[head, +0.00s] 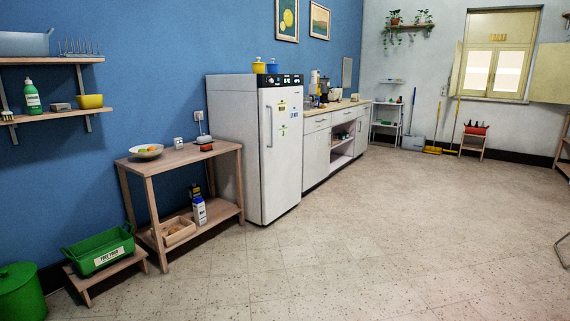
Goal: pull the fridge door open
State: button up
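The white fridge (255,150) stands against the blue wall, left of the middle in the head view. Its door (284,165) faces right and toward the front of the picture and looks shut. A long vertical handle (269,126) runs along the upper left side of the door. Small notes and magnets are stuck on the door. My gripper is not in the head view, so I cannot see where it is relative to the handle.
A wooden table (178,157) stands left of the fridge, and a white counter (317,150) adjoins it on the right. A low step with a green bin (98,251) is at the front left. The tiled floor (390,230) before the fridge is clear.

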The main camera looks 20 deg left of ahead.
aim_at(280, 108)
jog(key=i+j, duration=0.75)
